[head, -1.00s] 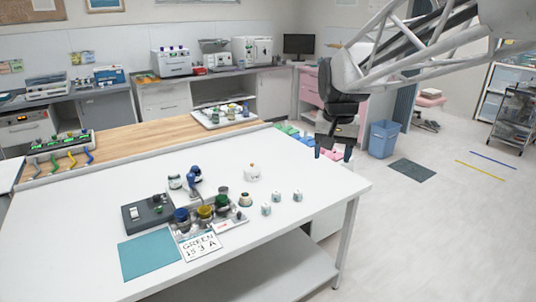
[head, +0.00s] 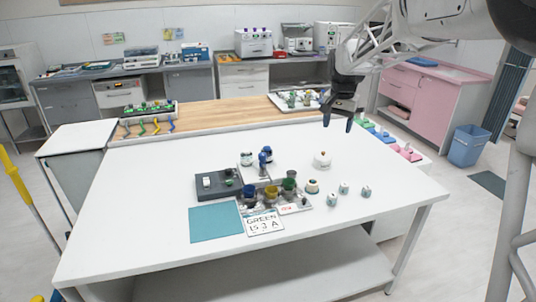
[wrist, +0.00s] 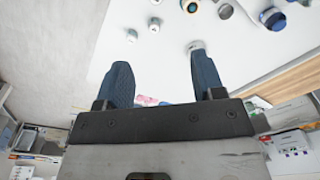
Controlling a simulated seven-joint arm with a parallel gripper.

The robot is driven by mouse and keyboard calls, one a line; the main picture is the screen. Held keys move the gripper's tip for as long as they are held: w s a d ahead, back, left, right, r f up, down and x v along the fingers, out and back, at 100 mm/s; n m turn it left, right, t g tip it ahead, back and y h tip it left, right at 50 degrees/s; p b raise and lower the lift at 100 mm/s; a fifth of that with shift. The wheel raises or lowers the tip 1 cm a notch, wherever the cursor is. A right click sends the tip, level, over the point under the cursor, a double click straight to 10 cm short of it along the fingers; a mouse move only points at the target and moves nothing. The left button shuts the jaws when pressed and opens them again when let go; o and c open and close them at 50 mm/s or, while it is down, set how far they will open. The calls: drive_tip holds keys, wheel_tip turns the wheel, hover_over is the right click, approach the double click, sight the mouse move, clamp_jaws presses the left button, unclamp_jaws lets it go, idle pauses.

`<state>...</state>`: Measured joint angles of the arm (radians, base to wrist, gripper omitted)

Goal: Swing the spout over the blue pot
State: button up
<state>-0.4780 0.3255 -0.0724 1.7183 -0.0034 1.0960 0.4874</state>
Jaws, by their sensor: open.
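A small dispenser with a blue spout (head: 264,160) stands on the white table in the head view. In front of it is a row of small pots: the blue pot (head: 250,191) at the left, a yellow pot (head: 271,192) in the middle and a green pot (head: 289,184) at the right. The spout rises behind the row; which pot its outlet points at is too small to tell. My gripper (head: 338,122) is open and empty, above the table's back right part, right of the spout and apart from it. Its two blue fingers (wrist: 160,62) show in the wrist view.
A dark grey box (head: 218,185) stands left of the pots, with a teal mat (head: 215,222) and a card reading "GREEN IS 3 A" (head: 264,223) in front. The table's front right is clear.

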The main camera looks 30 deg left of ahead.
drive_tip(key=w+a+f, duration=0.3)
drive_tip(key=a+f, duration=0.1)
drive_tip(key=a, duration=0.4)
drive_tip(key=w+a+f, duration=0.2)
drive_tip(key=a+f, duration=0.1)
drive_tip(key=a, duration=0.5)
hover_over(262, 154)
drive_tip(key=shift+g, duration=0.4)
drive_tip(key=f, duration=0.8)
drive_tip(key=shift+w+f, duration=0.1)
drive_tip(key=shift+w, duration=0.1)
drive_tip(key=shift+f, duration=3.9)
clamp_jaws()
